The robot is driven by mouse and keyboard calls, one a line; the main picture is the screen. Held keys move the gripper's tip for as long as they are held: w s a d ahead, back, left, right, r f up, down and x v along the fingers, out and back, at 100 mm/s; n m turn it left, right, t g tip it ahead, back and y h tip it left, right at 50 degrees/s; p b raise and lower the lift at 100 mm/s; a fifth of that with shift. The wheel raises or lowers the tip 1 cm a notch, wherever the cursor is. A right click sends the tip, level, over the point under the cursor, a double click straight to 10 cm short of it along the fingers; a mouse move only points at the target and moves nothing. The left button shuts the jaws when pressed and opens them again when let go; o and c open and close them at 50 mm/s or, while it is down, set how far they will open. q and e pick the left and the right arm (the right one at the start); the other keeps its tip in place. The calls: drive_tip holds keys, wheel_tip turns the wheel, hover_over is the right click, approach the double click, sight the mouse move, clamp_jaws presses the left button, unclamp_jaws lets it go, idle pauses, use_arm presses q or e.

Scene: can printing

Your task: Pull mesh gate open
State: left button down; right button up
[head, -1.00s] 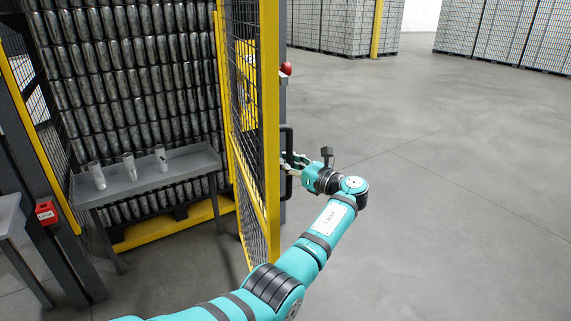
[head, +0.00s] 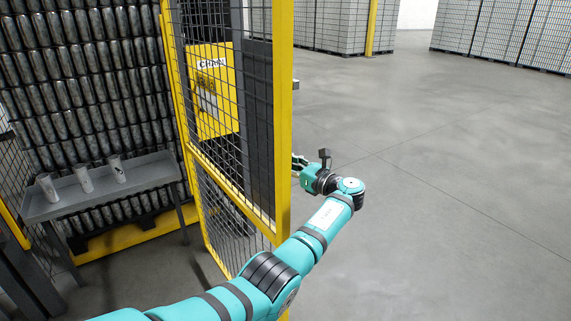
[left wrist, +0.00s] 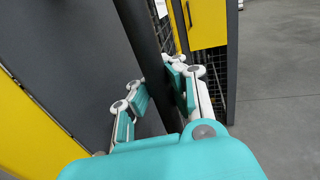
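The mesh gate (head: 284,120) has a yellow frame with dark wire mesh and stands swung out at an angle in the middle of the head view. My left gripper (head: 298,165) is beyond the gate's right edge post, partly hidden by it. In the left wrist view, my left gripper (left wrist: 158,95) has its fingers on both sides of a dark upright bar, the gate handle (left wrist: 148,50). The teal pads appear to touch the bar. The handle is hidden behind the post in the head view. My right gripper is not in view.
A yellow panel (head: 212,88) with a label shows through the mesh. A grey table (head: 145,172) with 3 cans stands at the left before stacked cans (head: 90,85). Open grey floor (head: 440,190) lies to the right. Pallet stacks (head: 500,42) stand far back.

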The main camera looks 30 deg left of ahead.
use_arm(q)
drive_tip(key=c, duration=2)
unclamp_jaws()
drive_tip(key=shift+d+f, duration=0.4)
drive_tip(key=o, duration=0.7)
drive_tip(key=shift+w+d+r, duration=0.15)
drive_tip(key=shift+d+r, duration=0.2)
drive_tip(key=shift+d, duration=0.2)
drive_tip(key=shift+o, duration=0.5)
drive_tip(key=shift+a, duration=0.4)
drive_tip(key=s+d, duration=0.2)
drive_tip(key=d, duration=0.9)
drive_tip(key=shift+s+d, duration=0.15)
drive_tip(key=shift+d, duration=0.25)
